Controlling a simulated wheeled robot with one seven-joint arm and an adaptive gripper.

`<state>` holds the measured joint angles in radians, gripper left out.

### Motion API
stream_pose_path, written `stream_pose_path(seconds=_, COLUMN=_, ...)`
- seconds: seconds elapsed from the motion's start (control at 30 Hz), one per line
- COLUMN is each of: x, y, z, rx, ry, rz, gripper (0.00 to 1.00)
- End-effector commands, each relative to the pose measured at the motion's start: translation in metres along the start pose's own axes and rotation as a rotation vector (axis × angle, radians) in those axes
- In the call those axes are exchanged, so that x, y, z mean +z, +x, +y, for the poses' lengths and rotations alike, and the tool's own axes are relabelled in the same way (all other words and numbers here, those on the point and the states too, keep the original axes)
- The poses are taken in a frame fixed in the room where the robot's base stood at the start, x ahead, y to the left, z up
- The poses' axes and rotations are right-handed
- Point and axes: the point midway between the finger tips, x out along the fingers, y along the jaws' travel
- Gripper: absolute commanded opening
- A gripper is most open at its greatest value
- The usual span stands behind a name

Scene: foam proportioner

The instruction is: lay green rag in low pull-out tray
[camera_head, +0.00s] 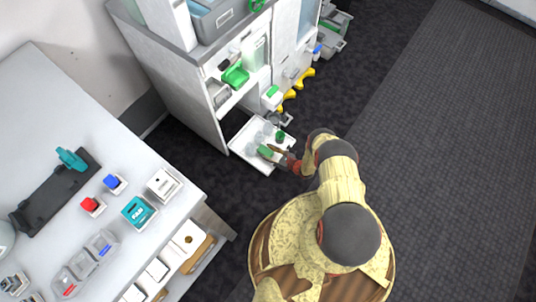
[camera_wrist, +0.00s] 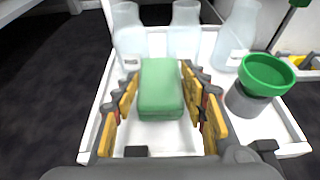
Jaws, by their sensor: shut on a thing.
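The green rag (camera_wrist: 160,88), a thick folded block, lies between the two fingers of my gripper (camera_wrist: 161,100), which is shut on it. In the head view the rag (camera_head: 265,151) shows at my gripper (camera_head: 272,151), over the front part of the white low pull-out tray (camera_head: 239,152). In the wrist view the tray (camera_wrist: 292,122) spreads beneath and around the fingers. I cannot tell whether the rag touches the tray floor.
Clear bottles (camera_wrist: 184,34) stand along the back of the tray. A grey cup with a green top (camera_wrist: 266,76) stands at its right. The white cabinet (camera_head: 178,82) rises behind. A white worktable (camera_head: 110,160) stands at left; dark floor (camera_head: 400,130) at right is open.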

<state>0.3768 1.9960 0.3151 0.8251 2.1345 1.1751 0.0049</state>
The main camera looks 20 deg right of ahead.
Motion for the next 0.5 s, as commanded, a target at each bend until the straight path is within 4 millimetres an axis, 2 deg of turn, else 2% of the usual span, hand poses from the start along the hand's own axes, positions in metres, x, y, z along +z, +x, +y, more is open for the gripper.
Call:
stream_pose_path(seconds=0.03, x=-0.0100, y=0.0036, z=0.0007, rx=0.000, ry=0.000, rz=0.000, gripper=0.20)
stream_pose_path(seconds=0.07, x=-0.0119, y=0.0044, z=0.0007, rx=0.000, ry=0.000, rz=0.000, gripper=0.20)
stream_pose_path(seconds=0.47, x=-0.0137, y=0.0056, z=-0.0003, rx=0.000, ry=-0.001, rz=0.000, gripper=0.20)
stream_pose_path(seconds=0.5, x=-0.0131, y=0.0055, z=-0.0005, rx=0.000, ry=-0.001, rz=0.000, gripper=0.45)
